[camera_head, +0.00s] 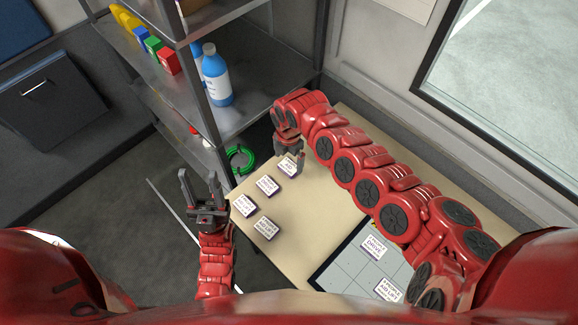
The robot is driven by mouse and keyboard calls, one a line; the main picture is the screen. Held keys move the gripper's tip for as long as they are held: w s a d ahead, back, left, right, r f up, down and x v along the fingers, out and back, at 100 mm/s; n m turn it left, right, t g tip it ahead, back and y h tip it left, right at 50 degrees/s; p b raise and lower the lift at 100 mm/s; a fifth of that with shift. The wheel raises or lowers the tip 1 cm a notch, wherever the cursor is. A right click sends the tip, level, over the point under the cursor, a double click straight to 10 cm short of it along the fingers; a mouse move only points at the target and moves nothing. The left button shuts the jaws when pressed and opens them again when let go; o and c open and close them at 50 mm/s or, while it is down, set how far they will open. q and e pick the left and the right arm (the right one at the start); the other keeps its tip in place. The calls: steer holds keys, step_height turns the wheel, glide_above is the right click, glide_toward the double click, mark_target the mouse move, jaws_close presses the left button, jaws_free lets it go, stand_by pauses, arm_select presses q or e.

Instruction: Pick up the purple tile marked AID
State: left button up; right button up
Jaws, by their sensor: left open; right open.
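A small tile (287,167) with a white top and dark purple edge lies near the far end of the wooden table; its small label seems to read AID. My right gripper (290,158) is open, pointing down right at this tile, with its fingers close by. I cannot tell whether the fingers touch it. My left gripper (199,186) is open and empty, raised beyond the table's left edge with its fingers pointing up.
More labelled tiles (267,185) (244,206) (266,228) lie left on the table (300,215). A gridded board (345,269) holds two tiles (374,247) (389,290). A metal shelf (185,95) with blue bottles (216,78) and coloured blocks (154,45) stands behind.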

mark_target(289, 166)
steer(key=shift+w+f, duration=0.1)
steer(key=shift+f, duration=1.45)
steer(key=c, duration=1.2)
steer(key=shift+c, duration=0.2)
steer(key=shift+r, duration=0.15)
